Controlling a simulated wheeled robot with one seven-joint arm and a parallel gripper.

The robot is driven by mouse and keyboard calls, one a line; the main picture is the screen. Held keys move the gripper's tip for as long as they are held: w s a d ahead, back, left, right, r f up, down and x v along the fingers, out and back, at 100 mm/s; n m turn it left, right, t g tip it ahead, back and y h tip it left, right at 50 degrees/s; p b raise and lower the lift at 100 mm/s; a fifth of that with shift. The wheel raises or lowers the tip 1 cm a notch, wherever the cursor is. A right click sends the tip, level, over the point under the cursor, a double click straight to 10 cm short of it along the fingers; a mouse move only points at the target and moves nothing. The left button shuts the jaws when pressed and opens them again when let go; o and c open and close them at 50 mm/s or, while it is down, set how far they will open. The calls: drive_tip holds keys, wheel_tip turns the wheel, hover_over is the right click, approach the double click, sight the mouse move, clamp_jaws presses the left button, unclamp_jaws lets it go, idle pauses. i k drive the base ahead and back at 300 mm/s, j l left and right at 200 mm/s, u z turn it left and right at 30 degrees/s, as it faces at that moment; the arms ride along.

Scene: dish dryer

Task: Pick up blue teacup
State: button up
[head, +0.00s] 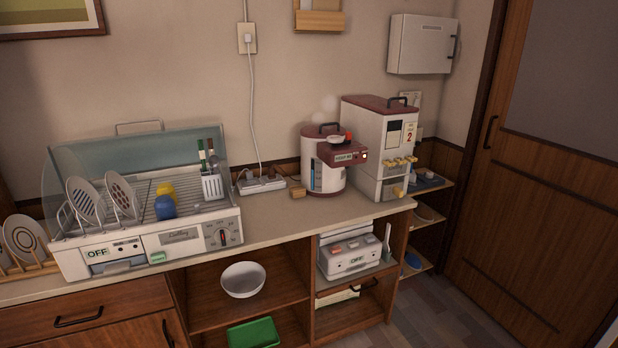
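The blue teacup (165,207) is in the dish dryer (192,240), on its wire rack. It looks rounded, and I cannot tell whether it is upright or upside down. A yellow cup (165,189) is right behind it, and I cannot tell whether the two touch. Striped and dotted plates (86,201) stand on edge in the rack to its left. The dryer's clear cover (130,152) is raised at the back, and its front label reads OFF. My gripper is not in the head view.
A white holder (212,186) with bottles or utensils stands at the rack's right. A plate (24,238) stands in a wooden rack at far left. A kettle (326,172) and a dispenser (380,140) stand right.

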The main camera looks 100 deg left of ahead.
sight(165, 207)
drive_tip(key=u, duration=3.7)
drive_tip(key=l+u, duration=0.25)
drive_tip(key=u, duration=0.15)
drive_tip(key=i+l+u, duration=0.1)
drive_tip(key=l+u, duration=0.2)
drive_tip(key=u, duration=0.15)
drive_tip(key=l+u, duration=0.25)
drive_tip(key=u, duration=0.15)
